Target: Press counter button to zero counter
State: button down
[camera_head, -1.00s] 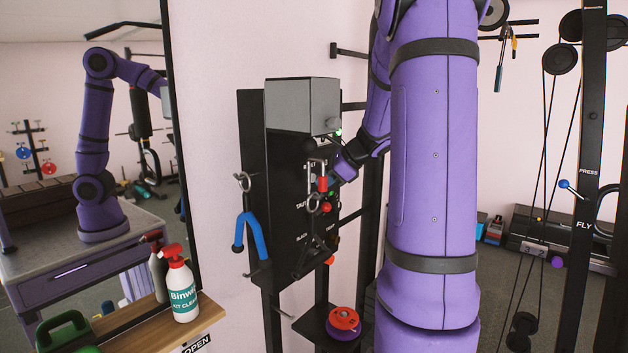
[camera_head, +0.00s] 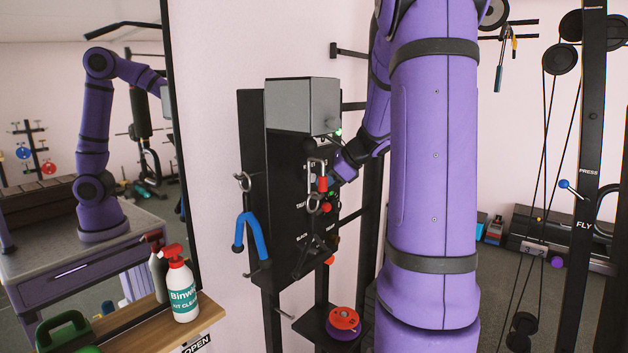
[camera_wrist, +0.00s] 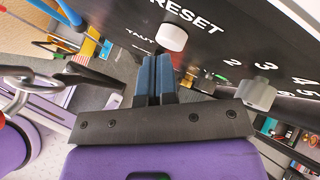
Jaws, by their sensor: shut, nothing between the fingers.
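A black board (camera_head: 252,165) stands against the wall in the head view. In the wrist view its panel (camera_wrist: 120,14) carries the label RESET. A round white button (camera_wrist: 172,37) sticks out just below that label. My gripper (camera_wrist: 156,58) is shut and empty, its two blue-grey fingertips side by side. The tips are close to the button, just below it in the wrist view; I cannot tell whether they touch it. In the head view my gripper (camera_head: 337,176) is at the board's front, partly hidden among hanging parts. I cannot make out a counter display.
A second pale knob (camera_wrist: 257,94) sits by several numbers on the panel. A grey box (camera_head: 302,105) tops the board. A red clip (camera_head: 322,184), metal rings and a blue-handled tool (camera_head: 250,235) hang near my gripper. A spray bottle (camera_head: 182,288) stands on a shelf at left.

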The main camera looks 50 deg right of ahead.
jog(key=shift+w, duration=0.45)
dwell(0.6)
jog(key=shift+s, duration=0.55)
jog(key=s, duration=0.5)
jog(key=shift+s+d, duration=0.25)
jog(key=shift+s, duration=0.1)
dwell(0.8)
